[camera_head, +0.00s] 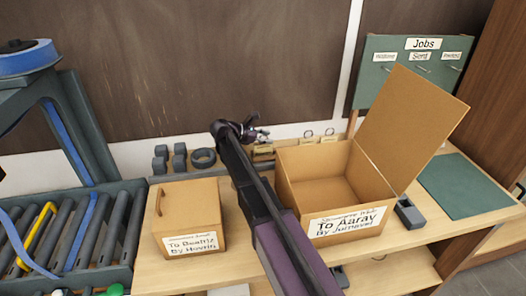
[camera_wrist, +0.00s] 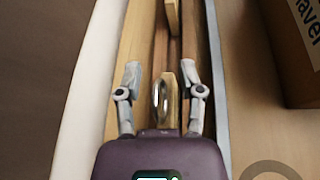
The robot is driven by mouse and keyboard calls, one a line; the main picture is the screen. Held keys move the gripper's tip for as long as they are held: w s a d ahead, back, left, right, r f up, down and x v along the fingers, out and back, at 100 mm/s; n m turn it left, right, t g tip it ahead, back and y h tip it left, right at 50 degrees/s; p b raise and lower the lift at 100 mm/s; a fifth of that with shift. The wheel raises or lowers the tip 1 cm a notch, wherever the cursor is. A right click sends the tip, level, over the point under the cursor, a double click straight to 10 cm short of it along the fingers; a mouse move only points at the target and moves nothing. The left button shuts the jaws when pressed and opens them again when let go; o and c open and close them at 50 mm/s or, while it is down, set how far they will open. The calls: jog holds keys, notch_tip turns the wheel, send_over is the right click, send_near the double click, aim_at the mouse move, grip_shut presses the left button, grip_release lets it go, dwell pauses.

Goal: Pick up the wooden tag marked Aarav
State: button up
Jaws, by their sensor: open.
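In the wrist view my gripper (camera_wrist: 161,66) is open, with one grey finger on each side of a wooden tag (camera_wrist: 168,68) that has a metal ring. This tag stands on edge in a narrow wooden rack, and the fingers look apart from it. A second wooden tag (camera_wrist: 172,16) stands farther along the rack. No name can be read on either tag. In the head view my gripper (camera_head: 262,134) is at the rack by the wall, over a tag that it partly hides. More tags with rings (camera_head: 319,138) stand to its right.
An open cardboard box (camera_head: 350,225) labelled to Aarav stands right of my arm, its lid up. A closed box (camera_head: 190,215) labelled to Beatriz stands left. Grey blocks and a dark ring (camera_head: 203,158) lie behind it. A cardboard box (camera_wrist: 290,65) borders the wrist view's right.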

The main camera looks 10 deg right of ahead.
grip_shut()
jog(key=shift+r, duration=0.2)
dwell(0.3)
notch_tip(320, 180, up, 3)
jog(key=p, duration=0.3)
jog(key=s+a+p, duration=0.1)
jog(key=s, duration=0.6)
jog(key=s+a+r+p, duration=0.1)
jog(key=s+a, duration=0.1)
jog(key=s, duration=0.6)
jog(key=shift+s+a+r, duration=0.3)
